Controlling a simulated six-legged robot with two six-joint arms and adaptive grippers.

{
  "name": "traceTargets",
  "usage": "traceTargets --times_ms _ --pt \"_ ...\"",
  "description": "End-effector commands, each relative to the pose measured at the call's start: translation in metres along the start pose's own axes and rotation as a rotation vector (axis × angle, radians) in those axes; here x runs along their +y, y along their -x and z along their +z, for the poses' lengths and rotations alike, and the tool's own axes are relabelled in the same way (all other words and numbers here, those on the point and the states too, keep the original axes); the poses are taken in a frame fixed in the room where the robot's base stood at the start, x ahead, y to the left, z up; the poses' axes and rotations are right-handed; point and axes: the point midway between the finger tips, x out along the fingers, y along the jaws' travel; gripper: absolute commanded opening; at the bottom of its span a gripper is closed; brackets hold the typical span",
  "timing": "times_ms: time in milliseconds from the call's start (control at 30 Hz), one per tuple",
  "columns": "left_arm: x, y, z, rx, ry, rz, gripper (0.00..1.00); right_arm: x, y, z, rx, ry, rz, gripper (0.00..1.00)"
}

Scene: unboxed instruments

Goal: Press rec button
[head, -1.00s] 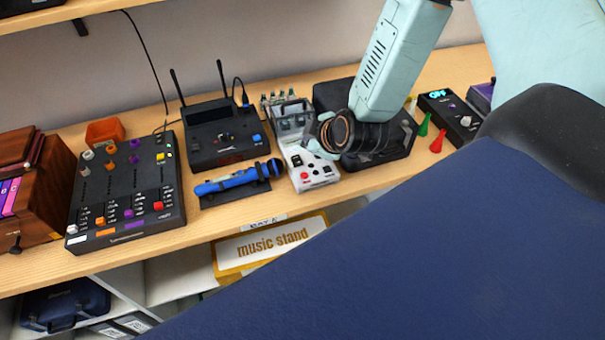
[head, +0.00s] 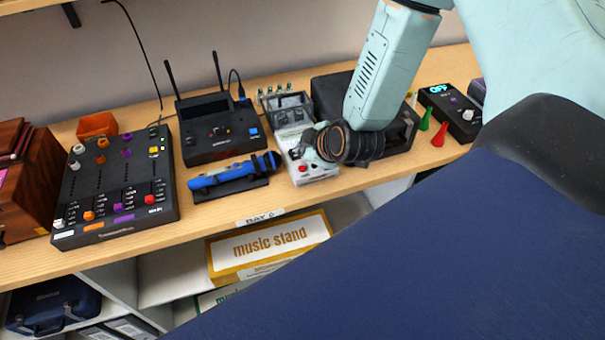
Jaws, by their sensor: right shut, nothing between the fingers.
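A small white-and-grey recorder (head: 318,175) stands on the wooden shelf, with a clear-lidded part at its back. A red button (head: 303,169) shows near its front left; I cannot read any label on it. My right gripper (head: 308,159) is shut and empty, right over the recorder's front panel. Its fingertips are just behind the red button in the picture. They hide part of the panel, and I cannot tell if they touch it. My left gripper is not in view.
A blue microphone (head: 225,176) lies in a black holder left of the recorder. Behind it stands a black receiver (head: 215,130) with two antennas. A mixer (head: 118,190) is at the left. A black case (head: 335,98) is behind my right gripper. A small black box (head: 450,110) has a lit display.

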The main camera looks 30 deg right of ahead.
Motion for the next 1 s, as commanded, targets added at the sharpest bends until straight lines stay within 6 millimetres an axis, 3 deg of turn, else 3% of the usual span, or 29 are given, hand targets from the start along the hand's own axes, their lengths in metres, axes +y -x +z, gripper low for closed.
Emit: traceTargets --times_ms 100,300,1000 --pt "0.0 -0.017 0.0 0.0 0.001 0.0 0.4 -0.008 -0.011 0.009 -0.001 0.0 0.0 0.0" --pt "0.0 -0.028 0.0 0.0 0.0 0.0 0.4 -0.017 -0.024 0.018 0.0 0.001 0.001 0.0" --pt "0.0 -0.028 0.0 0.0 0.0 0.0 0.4 -0.017 -0.025 0.018 0.0 0.0 0.001 0.0"
